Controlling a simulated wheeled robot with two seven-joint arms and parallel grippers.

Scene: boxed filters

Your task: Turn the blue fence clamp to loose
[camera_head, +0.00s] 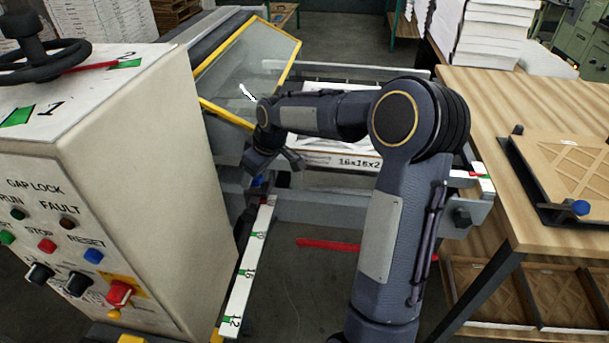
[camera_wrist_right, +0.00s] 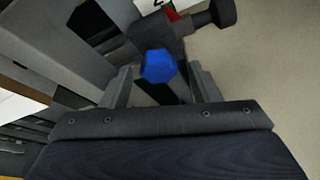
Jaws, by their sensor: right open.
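The blue fence clamp (camera_wrist_right: 158,66) is a faceted blue knob on a dark mount, seen in the right wrist view between my two grey fingers. My right gripper (camera_wrist_right: 162,86) is open, with one finger to the left of the knob and one to the right. I cannot tell whether either finger touches it. In the head view my right gripper (camera_head: 276,162) points down at the near end of the rail, and only a small bit of the blue clamp (camera_head: 257,181) shows under it. My left gripper is not in view.
A white scale bar (camera_head: 247,270) with green marks runs toward me beside the control cabinet (camera_head: 110,150). A boxed filter (camera_head: 345,160) lies behind my right arm. A wooden table (camera_head: 480,110) with a filter frame stands at the right. A yellow-framed guard (camera_head: 250,65) rises behind.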

